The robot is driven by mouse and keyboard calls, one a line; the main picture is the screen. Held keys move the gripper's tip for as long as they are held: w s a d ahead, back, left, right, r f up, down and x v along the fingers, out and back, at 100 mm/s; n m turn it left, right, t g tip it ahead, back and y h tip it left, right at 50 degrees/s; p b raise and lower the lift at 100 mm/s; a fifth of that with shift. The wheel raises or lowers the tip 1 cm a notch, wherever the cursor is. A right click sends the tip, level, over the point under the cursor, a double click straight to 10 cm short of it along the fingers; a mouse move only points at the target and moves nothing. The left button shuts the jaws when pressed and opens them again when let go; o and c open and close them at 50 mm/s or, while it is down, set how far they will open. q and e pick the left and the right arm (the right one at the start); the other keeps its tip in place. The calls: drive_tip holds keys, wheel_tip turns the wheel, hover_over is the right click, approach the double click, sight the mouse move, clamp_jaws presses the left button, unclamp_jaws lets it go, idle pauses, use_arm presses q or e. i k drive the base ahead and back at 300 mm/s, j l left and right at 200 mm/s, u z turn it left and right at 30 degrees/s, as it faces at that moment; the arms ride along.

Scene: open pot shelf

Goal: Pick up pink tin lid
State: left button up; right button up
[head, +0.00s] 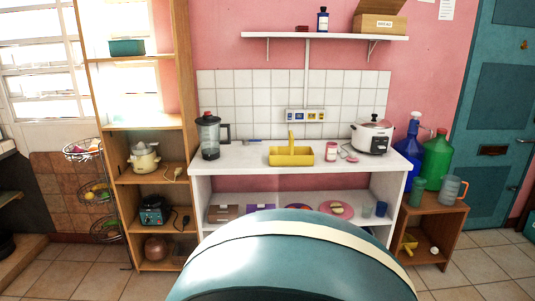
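A small pink tin (331,152) stands upright on the white counter, between the yellow caddy and the rice cooker. A small pale pink item (348,154) lies beside it to the right; it is too small to tell whether it is the tin's lid. Neither of my grippers shows in the head view.
The white counter (240,157) also holds a blender (209,138), a yellow caddy (291,155) and a rice cooker (372,136). A pink plate (329,211) lies on the shelf below. A wooden shelf unit (188,110) stands left. A large teal rounded shape (285,270) fills the bottom foreground.

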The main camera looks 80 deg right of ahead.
sight(352, 158)
drive_tip(key=z, duration=3.25)
